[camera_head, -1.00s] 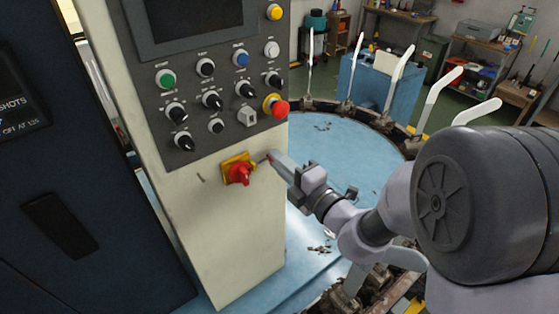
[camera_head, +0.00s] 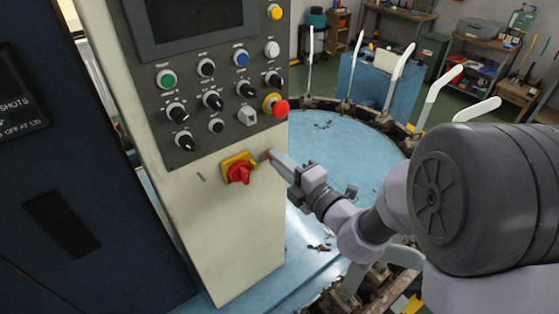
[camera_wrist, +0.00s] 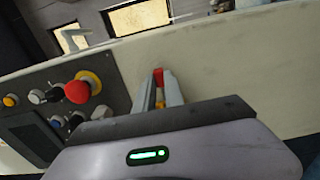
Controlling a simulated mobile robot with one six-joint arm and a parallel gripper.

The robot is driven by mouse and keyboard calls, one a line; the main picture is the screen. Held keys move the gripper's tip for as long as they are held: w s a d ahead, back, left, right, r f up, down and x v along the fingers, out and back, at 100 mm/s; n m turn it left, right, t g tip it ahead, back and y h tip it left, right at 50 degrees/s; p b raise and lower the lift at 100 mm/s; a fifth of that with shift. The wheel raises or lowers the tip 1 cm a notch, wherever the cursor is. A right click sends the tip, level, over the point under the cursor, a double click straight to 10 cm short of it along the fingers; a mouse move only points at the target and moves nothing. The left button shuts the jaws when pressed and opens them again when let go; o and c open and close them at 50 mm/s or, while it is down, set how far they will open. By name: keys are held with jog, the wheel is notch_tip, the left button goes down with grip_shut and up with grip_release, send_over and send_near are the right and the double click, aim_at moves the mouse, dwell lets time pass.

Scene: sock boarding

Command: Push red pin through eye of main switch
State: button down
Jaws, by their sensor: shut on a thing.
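The main switch (camera_head: 239,170) is a red rotary handle on a yellow plate, low on the cream front of the control cabinet. My gripper (camera_head: 271,157) is just to its right, its jaws pointing at the plate's right edge. The jaws are shut. A tiny red bit shows at the fingertips, consistent with the red pin in the grip. In the wrist view my gripper (camera_wrist: 159,92) has red and some yellow between its fingers; I cannot tell there which part is pin and which is switch. The eye is too small to see.
The control panel (camera_head: 215,95) with knobs and a red emergency stop (camera_head: 279,108) is above the switch. A dark cabinet (camera_head: 70,190) stands at left. A round blue table (camera_head: 340,150) with upright white forms (camera_head: 399,75) lies behind my arm.

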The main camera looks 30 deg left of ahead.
jog(key=shift+s+a+p, duration=0.25)
jog(key=shift+s, duration=0.25)
jog(key=shift+s+a+p, duration=0.25)
jog(key=shift+s, duration=0.25)
dwell(0.4)
jog(key=shift+s+a, duration=0.15)
jog(key=shift+s, duration=0.1)
jog(key=shift+s+a, duration=0.1)
jog(key=shift+s, duration=0.05)
jog(key=c, duration=1.3)
grip_release()
jog(key=shift+s, duration=0.1)
jog(key=shift+c, duration=0.2)
